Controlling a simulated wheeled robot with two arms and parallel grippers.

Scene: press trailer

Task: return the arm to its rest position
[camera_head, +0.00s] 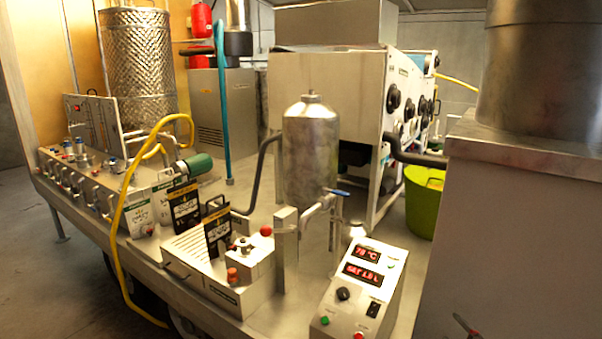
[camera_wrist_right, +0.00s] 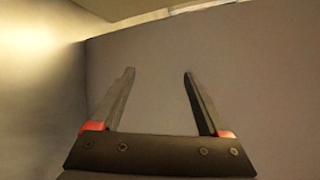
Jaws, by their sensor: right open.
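My right gripper (camera_wrist_right: 158,98) shows in the right wrist view. Its two dark fingers stand apart with nothing between them, and red patches mark their bases. A plain grey surface fills the view beyond the fingers; I cannot tell how far off it is. In the head view neither gripper can be made out. A small dark and red shape (camera_head: 466,326) at the bottom right edge is too small to identify. My left gripper is in neither view.
A metal trailer bed (camera_head: 262,318) carries a control box (camera_head: 360,290) with red displays, a steel tank (camera_head: 311,150), and a yellow hose (camera_head: 118,225). A large grey cabinet (camera_head: 520,230) stands at the right. A green bucket (camera_head: 424,200) sits behind. Open floor (camera_head: 40,270) lies at the left.

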